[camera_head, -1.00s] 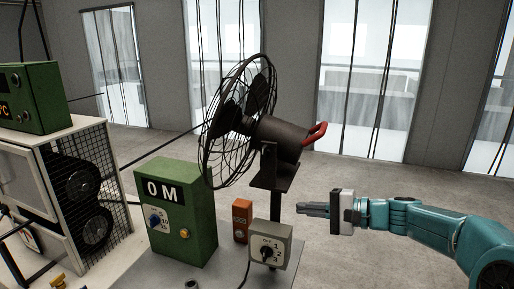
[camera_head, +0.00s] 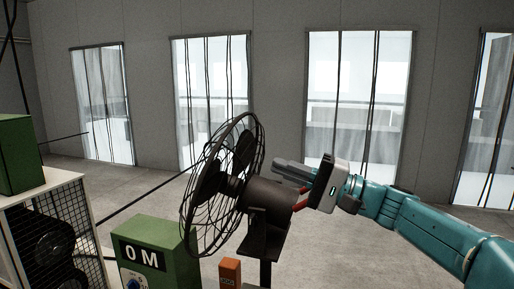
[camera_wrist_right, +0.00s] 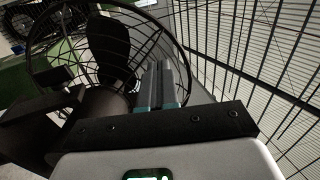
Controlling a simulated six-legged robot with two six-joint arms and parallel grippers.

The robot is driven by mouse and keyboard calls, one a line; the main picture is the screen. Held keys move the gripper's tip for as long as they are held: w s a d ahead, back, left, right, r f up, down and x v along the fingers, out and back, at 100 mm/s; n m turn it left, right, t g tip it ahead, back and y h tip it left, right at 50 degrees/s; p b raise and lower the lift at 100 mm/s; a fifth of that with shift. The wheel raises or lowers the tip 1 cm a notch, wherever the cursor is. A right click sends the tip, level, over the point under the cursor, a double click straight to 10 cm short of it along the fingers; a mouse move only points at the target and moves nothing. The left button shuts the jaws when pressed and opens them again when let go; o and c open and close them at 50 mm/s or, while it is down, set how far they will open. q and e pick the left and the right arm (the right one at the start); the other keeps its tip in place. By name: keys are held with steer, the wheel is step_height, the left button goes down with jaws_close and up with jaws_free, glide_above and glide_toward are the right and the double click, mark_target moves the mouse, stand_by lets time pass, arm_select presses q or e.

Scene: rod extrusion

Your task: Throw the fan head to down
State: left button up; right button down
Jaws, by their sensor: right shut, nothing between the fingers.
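The fan head is a black wire cage (camera_head: 215,190) with a dark motor housing (camera_head: 268,194) behind it, on a bracket and post. Its face points left and tilts. A red handle (camera_head: 301,204) at the housing's rear is partly hidden by my right gripper. My right gripper (camera_head: 277,167) is shut and empty, its fingers pointing left just above the housing. I cannot tell whether they touch it. In the right wrist view the closed fingers (camera_wrist_right: 158,84) point toward the fan cage (camera_wrist_right: 110,22), with the dark housing at the left. My left gripper is not in view.
A green box (camera_head: 150,250) marked "0 M" and a small orange block (camera_head: 230,272) stand below the fan. A white cabinet (camera_head: 90,190) with a mesh side is at the left. Open floor (camera_head: 365,245) lies to the right of the fan.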

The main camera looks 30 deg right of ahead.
mark_target(243, 154)
steer(key=p+x, duration=0.2)
steer(key=x, duration=0.3)
steer(key=shift+w+a+r, duration=0.1)
steer(key=shift+w+a, duration=0.05)
steer(key=shift+w, duration=0.2)
steer(key=shift+a, duration=0.15)
steer(key=shift+w, duration=0.1)
steer(key=shift+w, duration=0.1)
